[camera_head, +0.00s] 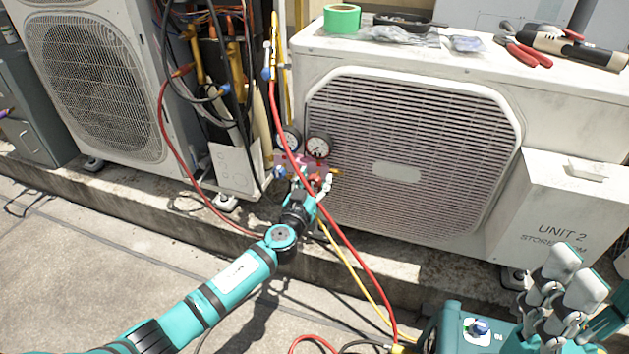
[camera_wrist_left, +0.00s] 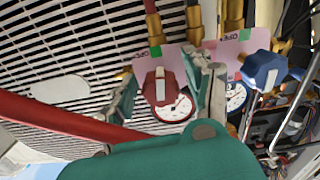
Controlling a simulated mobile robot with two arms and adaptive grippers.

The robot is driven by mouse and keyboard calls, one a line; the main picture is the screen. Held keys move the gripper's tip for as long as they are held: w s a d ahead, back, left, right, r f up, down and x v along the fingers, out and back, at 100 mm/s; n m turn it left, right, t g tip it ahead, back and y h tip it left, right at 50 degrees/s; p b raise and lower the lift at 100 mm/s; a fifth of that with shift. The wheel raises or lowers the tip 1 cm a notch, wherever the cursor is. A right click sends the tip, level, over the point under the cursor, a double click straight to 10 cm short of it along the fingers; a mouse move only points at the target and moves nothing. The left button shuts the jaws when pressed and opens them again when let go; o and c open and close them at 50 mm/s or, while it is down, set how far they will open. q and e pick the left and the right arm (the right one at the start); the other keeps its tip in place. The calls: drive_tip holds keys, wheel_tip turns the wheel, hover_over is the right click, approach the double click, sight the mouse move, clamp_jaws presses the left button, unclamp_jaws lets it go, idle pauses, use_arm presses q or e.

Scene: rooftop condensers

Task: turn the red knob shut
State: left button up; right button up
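The red knob (camera_head: 316,178) is on the pink manifold panel below two round gauges, in front of the large condenser's grille. In the left wrist view the red knob (camera_wrist_left: 164,88), with a pale stripe across its face, sits between the two fingers of my left gripper (camera_wrist_left: 168,95). The fingers stand on either side of it, with a gap on the left; I cannot tell whether the right finger touches it. In the head view my left gripper (camera_head: 312,188) covers part of the manifold. My right gripper (camera_head: 572,280) is at the lower right, empty and away from the manifold, its fingers apart.
A blue knob (camera_wrist_left: 264,70) sits beside the red one, close to my left gripper's finger. A red hose (camera_head: 345,250) and a yellow hose (camera_head: 355,270) hang past my left gripper. Green tape (camera_head: 342,19) and pliers (camera_head: 522,50) lie on the condenser top.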

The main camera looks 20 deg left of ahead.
use_arm(q)
clamp_jaws()
